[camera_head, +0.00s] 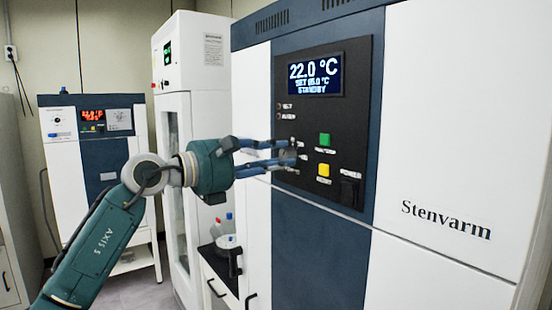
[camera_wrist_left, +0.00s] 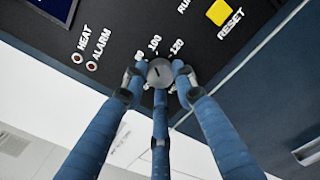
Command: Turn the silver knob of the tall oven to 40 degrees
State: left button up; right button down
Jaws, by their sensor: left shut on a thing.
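The tall oven (camera_head: 315,240) has a dark control panel with a display (camera_head: 315,74) reading 22.0 °C, a smaller set line hard to read, and STANDBY. Its silver knob (camera_wrist_left: 160,73) shows in the left wrist view, with 100 and 120 printed around it and a short dark mark on its face. My left gripper (camera_head: 290,154) is at the panel. In the left wrist view, its blue fingers (camera_wrist_left: 159,78) are closed around the knob from several sides. In the head view the fingers partly hide the knob. My right gripper is in neither view.
A green button (camera_head: 324,139) and a yellow RESET button (camera_wrist_left: 219,12) sit close to the knob, with a dark POWER switch (camera_head: 349,190) at the lower right. A white cabinet (camera_head: 174,150) and a smaller unit (camera_head: 95,150) stand behind my left arm. Bottles (camera_head: 222,226) stand on a low counter.

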pick_arm(q)
jog(key=n, duration=0.4)
jog(key=shift+f+n, duration=0.1)
jog(key=shift+n, duration=0.2)
jog(key=n, duration=0.2)
jog(key=shift+n, duration=0.3)
jog(key=n, duration=0.2)
jog(key=shift+n, duration=0.4)
jog(key=n, duration=0.3)
jog(key=shift+n, duration=0.3)
jog(key=n, duration=0.3)
jog(key=shift+n+p, duration=0.3)
jog(key=shift+p, duration=0.1)
jog(key=n, duration=0.2)
jog(key=shift+n+p, duration=0.35)
jog(key=shift+n, duration=0.05)
jog(key=n+p, duration=0.1)
jog(key=n, duration=0.3)
jog(key=shift+n+p, duration=0.4)
